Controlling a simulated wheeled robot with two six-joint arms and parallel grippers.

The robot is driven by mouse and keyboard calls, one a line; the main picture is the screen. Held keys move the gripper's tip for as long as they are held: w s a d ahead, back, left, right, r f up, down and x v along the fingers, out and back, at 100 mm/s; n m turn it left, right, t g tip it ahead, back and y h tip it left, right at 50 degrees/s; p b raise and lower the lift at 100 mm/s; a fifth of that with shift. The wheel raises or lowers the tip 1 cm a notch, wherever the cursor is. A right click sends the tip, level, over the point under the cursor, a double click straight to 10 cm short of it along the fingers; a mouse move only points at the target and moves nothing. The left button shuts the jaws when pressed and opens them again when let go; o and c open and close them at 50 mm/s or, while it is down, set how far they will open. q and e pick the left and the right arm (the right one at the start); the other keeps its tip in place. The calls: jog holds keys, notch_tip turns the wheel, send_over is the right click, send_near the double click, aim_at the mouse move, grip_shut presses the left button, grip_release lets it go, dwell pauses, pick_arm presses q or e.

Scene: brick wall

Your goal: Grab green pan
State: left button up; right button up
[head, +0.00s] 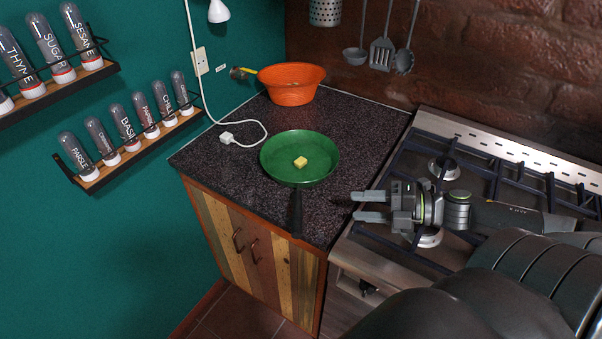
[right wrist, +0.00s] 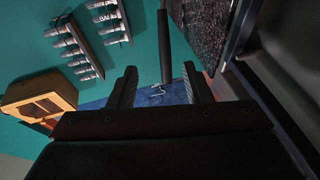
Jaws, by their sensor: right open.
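My left gripper is not in view.
A gas stove (head: 480,150) with grates lies right of the counter, under my right arm. An orange colander (head: 291,83) stands at the counter's back. A white plug with cable (head: 228,138) lies left of the pan. Spice racks (head: 135,143) hang on the green wall.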

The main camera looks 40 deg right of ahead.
jog(key=shift+w+d+f, duration=0.2)
jog(key=shift+w+f, duration=0.05)
jog(key=shift+f, duration=0.25)
jog(key=shift+w+f+b, duration=0.15)
jog(key=shift+w+b, duration=0.1)
jog(key=shift+b, duration=0.1)
jog(key=shift+b+x, duration=0.55)
jog(key=shift+x, duration=0.45)
jog(key=shift+w+a+b, duration=0.45)
jog(key=shift+w+a, duration=0.25)
jog(key=shift+a, duration=0.25)
jog(key=shift+w+a, duration=0.15)
jog(key=shift+w, duration=0.1)
jog(key=shift+x, duration=1.05)
jog(key=p+x, duration=0.1)
jog(key=x, duration=0.2)
jog(key=shift+w, duration=0.1)
jog(key=shift+x, duration=0.8)
jog(key=shift+w+a+p, duration=0.2)
jog(key=shift+a+p, duration=0.1)
jog(key=shift+p, duration=0.2)
jog(key=p+x, duration=0.1)
jog(key=x, duration=0.3)
jog(key=shift+s+f, duration=0.1)
jog(key=shift+a+f, duration=0.15)
jog(key=shift+a, duration=0.05)
